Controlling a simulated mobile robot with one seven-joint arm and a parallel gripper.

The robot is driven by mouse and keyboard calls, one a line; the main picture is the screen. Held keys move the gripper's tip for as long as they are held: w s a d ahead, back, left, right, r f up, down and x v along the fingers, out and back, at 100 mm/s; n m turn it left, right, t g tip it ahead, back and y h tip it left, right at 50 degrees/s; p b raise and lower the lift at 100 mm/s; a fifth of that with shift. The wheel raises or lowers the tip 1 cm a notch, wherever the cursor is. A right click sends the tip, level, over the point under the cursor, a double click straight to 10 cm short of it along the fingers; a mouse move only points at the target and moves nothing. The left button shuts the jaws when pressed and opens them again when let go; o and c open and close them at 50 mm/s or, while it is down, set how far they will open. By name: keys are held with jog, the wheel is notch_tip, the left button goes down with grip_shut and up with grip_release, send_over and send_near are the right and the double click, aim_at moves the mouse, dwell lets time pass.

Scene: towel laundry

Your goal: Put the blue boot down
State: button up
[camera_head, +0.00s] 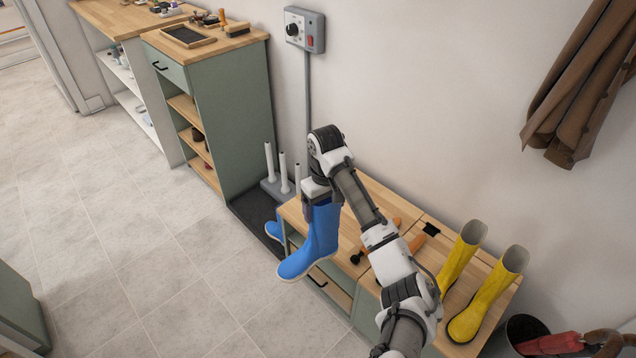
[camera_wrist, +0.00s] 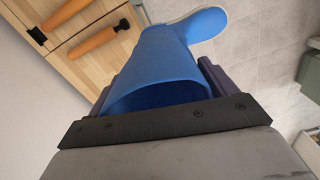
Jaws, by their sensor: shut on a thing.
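A blue boot (camera_head: 322,232) hangs upright from my gripper (camera_head: 322,196), toe toward the lower left, over the front left edge of the wooden-topped bench (camera_head: 377,195). In the wrist view the boot (camera_wrist: 165,65) has its open top between the two dark fingers, and its foot points away. My gripper is shut on the upper shaft. A second blue boot (camera_head: 274,230) stands lower, behind the held one and mostly hidden by it. Whether the held boot's sole touches anything is hard to tell; it appears raised.
A pair of yellow boots (camera_head: 488,295) stands on the bench's right end. Orange-handled brushes (camera_wrist: 95,42) lie mid-bench. A rack with white upright posts (camera_head: 283,172) and a dark mat (camera_head: 250,208) are left of the bench. The tiled floor (camera_head: 180,260) is open.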

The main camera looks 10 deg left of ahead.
jog(key=s+d+f+m, duration=0.3)
jog(key=s+d+f, duration=0.1)
jog(key=f, duration=0.8)
jog(key=s+d+f+m, duration=0.3)
jog(key=s+f, duration=0.3)
jog(key=f, duration=0.7)
jog(key=s+d+f+m, duration=0.3)
jog(key=s+d+f, duration=0.2)
jog(key=f, duration=0.8)
jog(key=shift+s, duration=0.4)
jog(key=shift+a+f, duration=0.1)
